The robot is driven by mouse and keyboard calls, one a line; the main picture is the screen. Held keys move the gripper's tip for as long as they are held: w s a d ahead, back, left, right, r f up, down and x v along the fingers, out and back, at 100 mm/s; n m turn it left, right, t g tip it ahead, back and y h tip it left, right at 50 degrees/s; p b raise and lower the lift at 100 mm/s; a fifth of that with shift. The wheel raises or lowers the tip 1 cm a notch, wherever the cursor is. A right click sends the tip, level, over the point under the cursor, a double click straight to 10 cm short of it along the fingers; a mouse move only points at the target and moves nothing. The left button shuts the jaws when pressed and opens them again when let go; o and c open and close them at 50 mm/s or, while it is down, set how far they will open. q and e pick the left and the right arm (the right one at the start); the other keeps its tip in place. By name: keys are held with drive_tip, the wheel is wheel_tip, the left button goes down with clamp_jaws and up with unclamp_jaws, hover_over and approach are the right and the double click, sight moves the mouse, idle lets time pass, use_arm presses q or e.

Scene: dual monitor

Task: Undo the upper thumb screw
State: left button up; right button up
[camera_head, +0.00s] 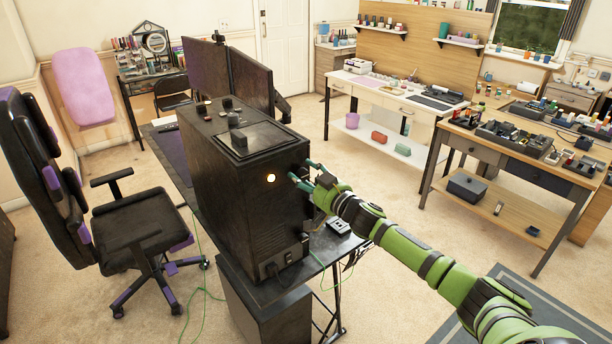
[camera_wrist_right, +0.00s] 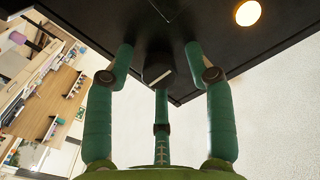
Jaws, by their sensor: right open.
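A black computer case (camera_head: 232,180) stands on a dark desk, its back panel facing me. My right gripper (camera_head: 306,177) reaches its right upper edge from the right. In the right wrist view, the open gripper (camera_wrist_right: 160,60) has its green fingers spread on both sides of a dark knob (camera_wrist_right: 157,70), which looks like the upper thumb screw. A gap shows between the knob and the two side fingers; whether the third finger touches it I cannot tell. The screw is not clear in the head view. My left gripper is not in view.
Small items stand on the case top. Two monitors (camera_head: 250,80) are behind it, an office chair (camera_head: 130,220) is at left, and workbenches (camera_head: 520,165) are at right.

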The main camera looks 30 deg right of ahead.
clamp_jaws()
